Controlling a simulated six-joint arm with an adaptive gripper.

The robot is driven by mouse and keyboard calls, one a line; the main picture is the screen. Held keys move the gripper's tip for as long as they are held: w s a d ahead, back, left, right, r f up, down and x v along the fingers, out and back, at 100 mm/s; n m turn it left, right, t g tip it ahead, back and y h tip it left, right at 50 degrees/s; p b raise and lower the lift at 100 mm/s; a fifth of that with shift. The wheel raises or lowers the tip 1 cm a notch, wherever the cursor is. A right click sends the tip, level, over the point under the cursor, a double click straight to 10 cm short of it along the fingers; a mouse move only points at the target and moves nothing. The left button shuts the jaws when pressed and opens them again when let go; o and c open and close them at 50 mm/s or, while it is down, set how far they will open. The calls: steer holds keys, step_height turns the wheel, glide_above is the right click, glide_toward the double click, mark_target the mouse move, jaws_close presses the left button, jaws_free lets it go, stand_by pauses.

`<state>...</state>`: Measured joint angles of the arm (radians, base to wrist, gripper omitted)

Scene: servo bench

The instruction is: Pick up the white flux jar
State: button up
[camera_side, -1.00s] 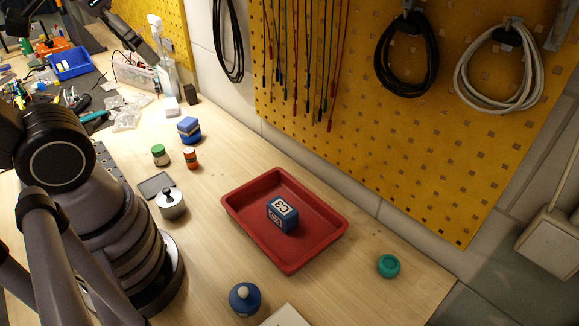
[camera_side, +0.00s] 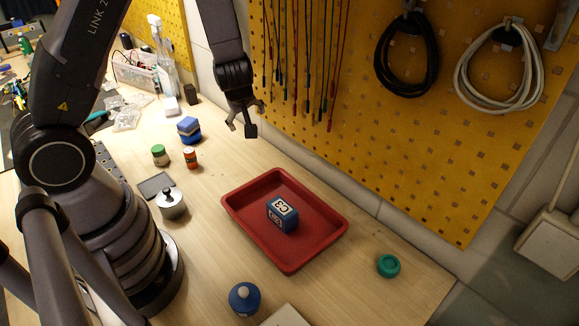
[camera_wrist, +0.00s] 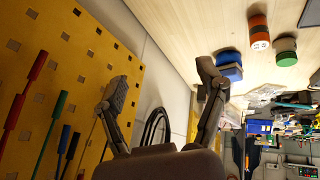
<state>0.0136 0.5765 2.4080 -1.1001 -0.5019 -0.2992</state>
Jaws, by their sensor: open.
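My gripper (camera_side: 243,128) hangs open and empty in front of the pegboard, up and right of both jars. Its spread fingers (camera_wrist: 163,85) also show in the wrist view.
A blue block (camera_side: 189,128) stands behind the jars. A red tray (camera_side: 322,245) holds a blue box (camera_side: 282,213). The yellow pegboard (camera_side: 400,150) with hanging leads rises behind my gripper.

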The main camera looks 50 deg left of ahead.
steer(key=s+a+f+n+g+y, duration=0.3)
steer(key=s+a+f+y, duration=0.1)
steer(key=s+a+f, duration=0.25)
steer(key=g+y, duration=0.4)
glide_toward(159, 149)
steer(key=a, duration=0.1)
steer(key=a+f, duration=0.1)
steer(key=s+a, duration=0.1)
steer(key=shift+a+f+n, duration=0.2)
steer(key=shift+a+n, duration=0.05)
steer(key=shift+n, duration=0.15)
steer(key=x, duration=0.5)
steer(key=shift+w+a+f, duration=0.15)
steer(key=shift+a+f, duration=0.1)
steer(key=shift+c, duration=0.2)
jaws_close()
steer(key=shift+r, duration=0.15)
